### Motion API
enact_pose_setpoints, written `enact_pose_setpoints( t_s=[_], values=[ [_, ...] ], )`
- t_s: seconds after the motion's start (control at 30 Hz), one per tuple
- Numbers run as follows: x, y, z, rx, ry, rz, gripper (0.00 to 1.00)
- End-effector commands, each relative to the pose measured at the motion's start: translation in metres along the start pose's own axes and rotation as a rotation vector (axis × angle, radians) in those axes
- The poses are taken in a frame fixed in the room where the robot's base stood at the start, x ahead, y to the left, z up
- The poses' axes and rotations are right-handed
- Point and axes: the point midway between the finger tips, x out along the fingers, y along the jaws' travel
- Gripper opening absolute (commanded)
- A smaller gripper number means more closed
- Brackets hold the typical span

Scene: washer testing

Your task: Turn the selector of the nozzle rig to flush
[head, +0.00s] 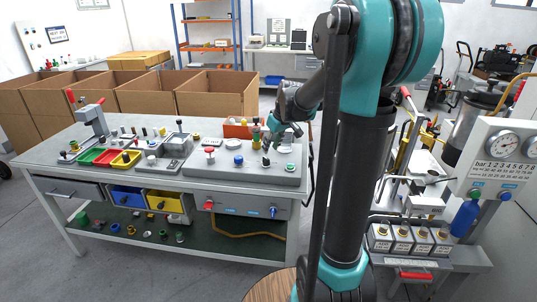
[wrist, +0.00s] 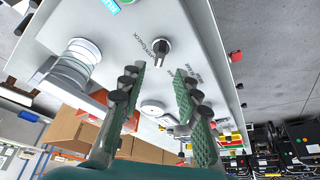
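The nozzle rig (head: 222,172) is a light grey box with a sloped control panel at the right end of the workbench. Its small black selector knob (head: 265,161) sits on the panel near a blue knob. My gripper (head: 279,139) is above the panel, close to the selector. In the wrist view my gripper (wrist: 161,70) has its green-padded fingers apart and empty, with the selector beyond the tips, not touched.
A red mushroom button (head: 210,151) and a blue knob (head: 238,160) stand left of the selector. An orange-red box (head: 237,131) is behind the rig. Cardboard boxes (head: 205,97) stand behind the bench. A gauge panel (head: 498,150) is at the right.

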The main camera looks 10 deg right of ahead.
Motion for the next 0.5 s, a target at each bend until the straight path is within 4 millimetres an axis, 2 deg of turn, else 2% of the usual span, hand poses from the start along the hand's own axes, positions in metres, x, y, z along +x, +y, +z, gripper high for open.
enact_pose_setpoints(
  t_s=[0.03,0.2,0.5],
  values=[
    [-0.01,0.0,0.0,0.0,0.0,0.0,0.32],
    [-0.034,0.0,0.0,-0.001,0.0,0.0,0.32],
    [-0.047,0.0,0.0,-0.001,0.0,0.0,0.32]
  ],
)
